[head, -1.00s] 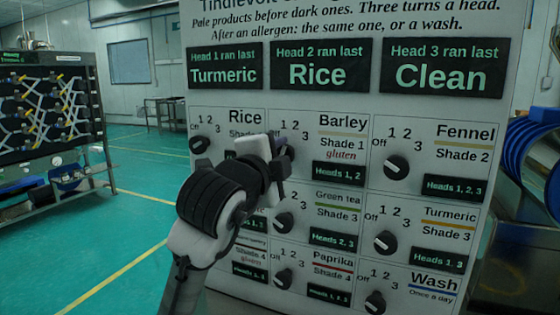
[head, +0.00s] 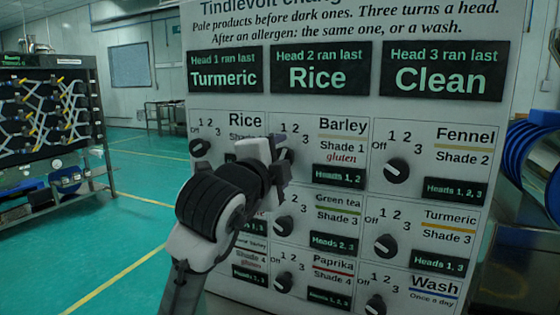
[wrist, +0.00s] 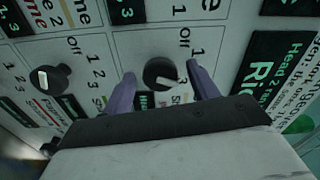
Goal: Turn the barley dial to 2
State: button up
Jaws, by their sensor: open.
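The barley dial (head: 286,156) is a round black knob on the white panel, under the Barley label (head: 343,123). In the head view my gripper (head: 278,149) is in front of it and hides part of it. In the wrist view the dial (wrist: 160,73) sits between the two purple fingers of my gripper (wrist: 160,72), which is open. Gaps show between the knob and each finger. A pale mark shows on the knob; I cannot tell which setting it points at.
Other black dials surround it: rice (head: 200,147), fennel (head: 396,171), green tea (head: 284,222) and turmeric (head: 386,246). Signs above read Turmeric, Rice and Clean. A rack (head: 56,130) stands at the left on open green floor. Blue-rimmed equipment (head: 534,155) is at the right.

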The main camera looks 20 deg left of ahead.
jog(key=s+b, duration=0.2)
jog(key=s, duration=1.1)
jog(key=shift+s+a, duration=0.25)
jog(key=shift+s, duration=0.1)
